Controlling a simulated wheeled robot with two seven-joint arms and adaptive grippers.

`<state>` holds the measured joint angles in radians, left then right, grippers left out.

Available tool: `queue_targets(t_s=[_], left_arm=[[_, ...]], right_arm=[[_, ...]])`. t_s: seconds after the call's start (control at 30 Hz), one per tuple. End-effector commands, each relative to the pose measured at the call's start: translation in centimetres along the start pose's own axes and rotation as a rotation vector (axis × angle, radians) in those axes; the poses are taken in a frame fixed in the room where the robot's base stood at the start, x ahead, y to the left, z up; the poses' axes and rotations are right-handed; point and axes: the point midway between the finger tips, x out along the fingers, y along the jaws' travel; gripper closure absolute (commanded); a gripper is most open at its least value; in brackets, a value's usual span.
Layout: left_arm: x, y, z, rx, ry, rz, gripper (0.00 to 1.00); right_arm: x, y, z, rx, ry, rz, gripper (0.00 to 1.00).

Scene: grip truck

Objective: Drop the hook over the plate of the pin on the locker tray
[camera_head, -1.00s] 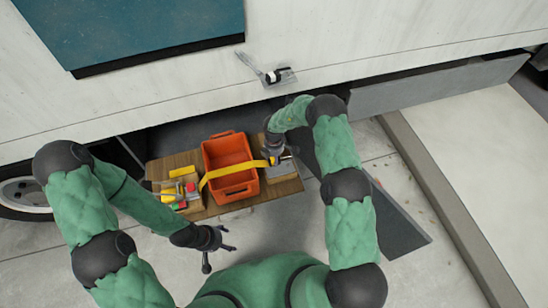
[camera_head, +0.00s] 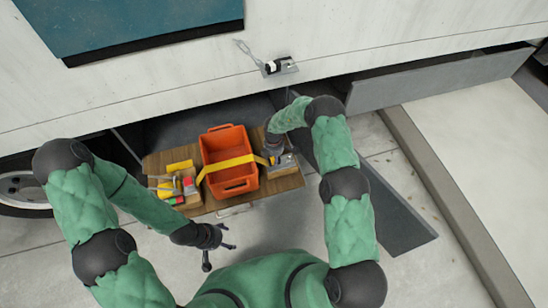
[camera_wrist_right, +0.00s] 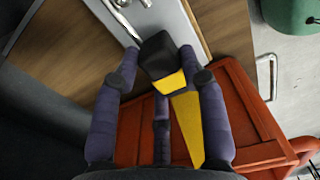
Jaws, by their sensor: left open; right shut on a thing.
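The yellow strap (camera_head: 229,167) runs across the orange crate on the wooden locker tray (camera_head: 289,183). In the right wrist view, the strap (camera_wrist_right: 186,130) ends in a dark hook piece (camera_wrist_right: 155,52) between the fingers of my right gripper (camera_wrist_right: 158,72), which is shut on it. A metal plate with a pin (camera_wrist_right: 133,13) lies just beyond the hook piece; whether they touch is unclear. In the head view, my right gripper (camera_head: 273,158) is at the left side of this plate (camera_head: 287,161). My left gripper (camera_head: 220,256) is open and empty in front of the tray.
The orange crate (camera_head: 239,185) stands mid-tray. Several small coloured items (camera_head: 176,186) lie at the tray's left end. A wall latch (camera_head: 281,67) is above the locker opening. A grey open panel (camera_head: 388,215) stands to the right of my right arm.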

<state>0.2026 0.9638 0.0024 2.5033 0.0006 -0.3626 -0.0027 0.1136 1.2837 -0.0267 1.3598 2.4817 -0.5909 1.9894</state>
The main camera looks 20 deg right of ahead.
Motion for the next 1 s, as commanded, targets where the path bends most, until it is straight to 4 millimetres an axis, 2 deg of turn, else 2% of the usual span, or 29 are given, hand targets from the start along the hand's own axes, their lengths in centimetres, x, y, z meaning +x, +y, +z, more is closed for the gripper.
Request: queue_targets(t_s=[0.9, 0.93, 1.0], left_arm=[[0.39, -0.14, -0.02, 0.000, 0.000, 0.000, 0.30], [0.39, -0.14, -0.02, 0.000, 0.000, 0.000, 0.30], [0.36, -0.13, -0.01, 0.000, 0.000, 0.000, 0.30]], right_arm=[[0.70, 0.01, 0.01, 0.000, 0.000, 0.000, 0.94], [0.70, 0.00, 0.01, 0.000, 0.000, 0.000, 0.55], [0.67, 0.00, 0.01, 0.000, 0.000, 0.000, 0.35]])
